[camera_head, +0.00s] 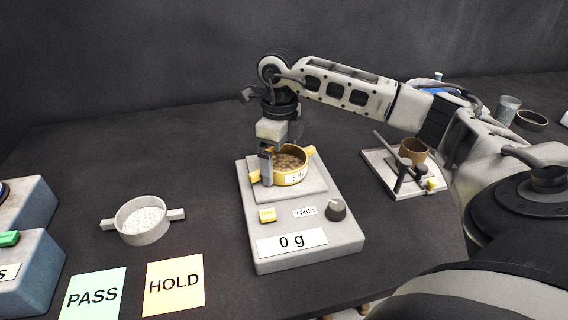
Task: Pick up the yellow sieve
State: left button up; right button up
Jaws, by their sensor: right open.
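The yellow sieve (296,178) sits on the square plate of a grey scale (310,238) and holds brown grains. It has a handle on each side and a small white label on its front. My right gripper (268,172) points down at the sieve's left side, with a finger near the left handle. The gripper is open; its far finger is partly hidden. The scale's display reads 0 g. My left gripper is not in view.
A white sieve (144,232) with white grains stands on the left. A PASS card (95,293) and a HOLD card (174,283) lie in front. A blue-grey machine (32,262) is at far left. A small stand (405,187) with a brown cup is to the right.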

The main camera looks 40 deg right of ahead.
jog(key=shift+f, duration=0.3)
jog(key=c, duration=0.8)
jog(key=shift+c, duration=0.3)
jog(key=shift+r, duration=0.1)
